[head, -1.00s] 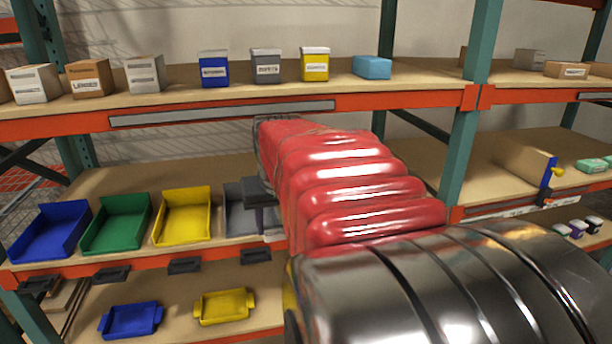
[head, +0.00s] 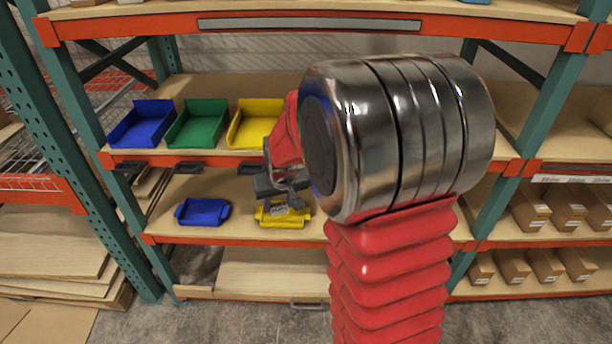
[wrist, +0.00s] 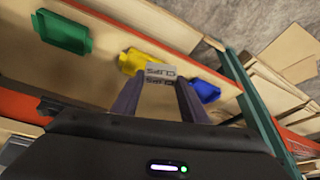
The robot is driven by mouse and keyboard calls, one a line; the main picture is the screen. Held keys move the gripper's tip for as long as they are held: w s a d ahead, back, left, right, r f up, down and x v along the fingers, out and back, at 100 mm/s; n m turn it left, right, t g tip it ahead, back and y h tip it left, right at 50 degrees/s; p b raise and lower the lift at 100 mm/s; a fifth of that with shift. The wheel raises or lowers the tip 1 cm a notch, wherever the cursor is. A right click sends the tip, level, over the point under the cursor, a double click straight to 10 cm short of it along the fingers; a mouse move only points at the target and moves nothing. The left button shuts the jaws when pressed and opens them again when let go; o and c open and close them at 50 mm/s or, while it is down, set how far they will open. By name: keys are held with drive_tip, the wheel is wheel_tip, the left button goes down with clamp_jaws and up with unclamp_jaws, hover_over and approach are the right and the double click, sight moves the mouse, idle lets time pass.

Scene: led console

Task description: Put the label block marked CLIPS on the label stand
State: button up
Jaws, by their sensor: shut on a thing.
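My gripper (wrist: 159,84) is shut on the pale grey block marked CLIPS (wrist: 160,70), held between its two fingertips in the wrist view. The lettering faces the camera. In the head view my gripper (head: 289,200) hangs in front of the lower shelf, over the yellow tray, and the block is too small there to make out clearly. Dark holders that look like label stands sit on the orange beam below the bins, one under the blue bin (head: 131,166) and one under the green bin (head: 188,167). My arm hides the beam farther right.
Blue (head: 140,124), green (head: 197,123) and yellow (head: 253,122) bins stand on the middle shelf. A blue tray (head: 203,211) and a yellow tray (head: 267,219) lie on the lower shelf. A teal upright (head: 98,150) stands left. Cartons (head: 530,210) fill shelves at right.

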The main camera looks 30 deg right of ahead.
drive_tip(key=a+f+n+y, duration=0.1)
drive_tip(key=a+f+n, duration=0.2)
drive_tip(key=a+f, duration=1.1)
drive_tip(key=shift+s+f, duration=0.25)
drive_tip(key=shift+f, duration=0.45)
drive_tip(key=shift+s, duration=0.15)
